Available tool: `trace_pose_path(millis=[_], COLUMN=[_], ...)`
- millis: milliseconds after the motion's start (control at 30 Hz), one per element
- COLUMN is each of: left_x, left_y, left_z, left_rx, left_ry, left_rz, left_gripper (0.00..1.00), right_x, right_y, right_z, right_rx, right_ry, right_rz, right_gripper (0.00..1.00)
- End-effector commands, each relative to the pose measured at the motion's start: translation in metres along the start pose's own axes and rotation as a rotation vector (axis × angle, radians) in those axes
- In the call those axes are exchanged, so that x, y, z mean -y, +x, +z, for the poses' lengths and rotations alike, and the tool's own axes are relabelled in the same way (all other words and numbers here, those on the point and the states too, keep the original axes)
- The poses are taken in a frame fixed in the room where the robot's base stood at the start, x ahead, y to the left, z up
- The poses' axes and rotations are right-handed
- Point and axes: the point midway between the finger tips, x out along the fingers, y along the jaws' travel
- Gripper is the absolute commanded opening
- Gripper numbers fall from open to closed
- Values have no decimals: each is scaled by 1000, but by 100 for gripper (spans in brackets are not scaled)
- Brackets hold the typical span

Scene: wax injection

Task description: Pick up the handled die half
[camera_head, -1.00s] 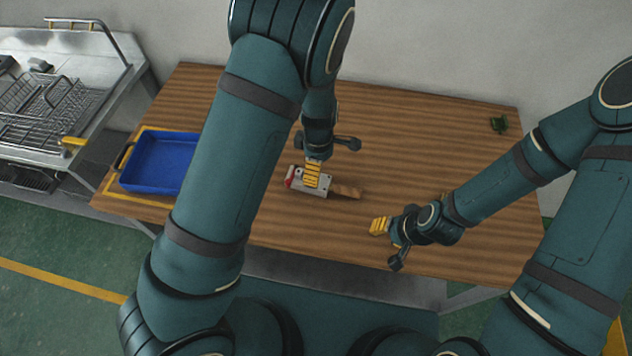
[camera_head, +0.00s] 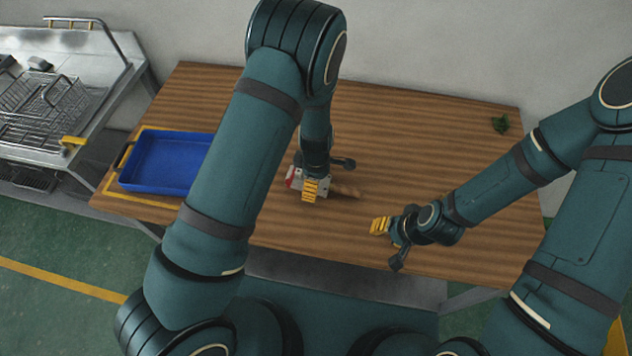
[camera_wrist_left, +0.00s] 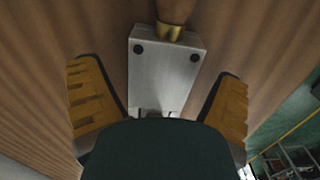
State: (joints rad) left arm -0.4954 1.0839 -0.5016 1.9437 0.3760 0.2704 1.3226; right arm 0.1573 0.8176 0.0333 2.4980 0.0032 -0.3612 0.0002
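The handled die half is a silver metal block (camera_head: 323,186) with a brown wooden handle (camera_head: 346,191) on its right side, lying on the wooden table. In the left wrist view the block (camera_wrist_left: 165,72) shows two dark holes, with a brass ferrule and the handle at the top. My left gripper (camera_head: 311,188) is down at the block. In the left wrist view its yellow fingers (camera_wrist_left: 165,100) stand apart on either side of the block, with gaps visible. My right gripper (camera_head: 381,226) is over the table's front right, away from the block; its finger gap is unclear.
A blue tray (camera_head: 125,180) sits inside a yellow outline at the table's left. A small green object (camera_head: 500,123) lies at the back right. A metal bench with wire racks (camera_head: 50,108) stands further left. The table's middle back is clear.

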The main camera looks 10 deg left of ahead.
Motion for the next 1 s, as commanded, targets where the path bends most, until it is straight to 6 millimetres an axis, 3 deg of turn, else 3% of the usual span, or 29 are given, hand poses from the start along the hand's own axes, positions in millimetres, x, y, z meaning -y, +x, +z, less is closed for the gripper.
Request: trace_pose_path(millis=[33,200,567,1000], left_x=[0,0,-1,-1], left_y=[0,0,-4,-76], left_z=[0,0,0,1], left_rx=[0,0,0,1], left_ry=[0,0,1,1], left_rz=[0,0,3,3], left_gripper=[71,13,13,13], right_x=[0,0,0,2], right_y=[0,0,0,-6], right_z=[0,0,0,-1], right_rx=[0,0,0,0], right_ry=[0,0,0,-1], right_rz=[0,0,0,-1], right_gripper=[39,39,39,39])
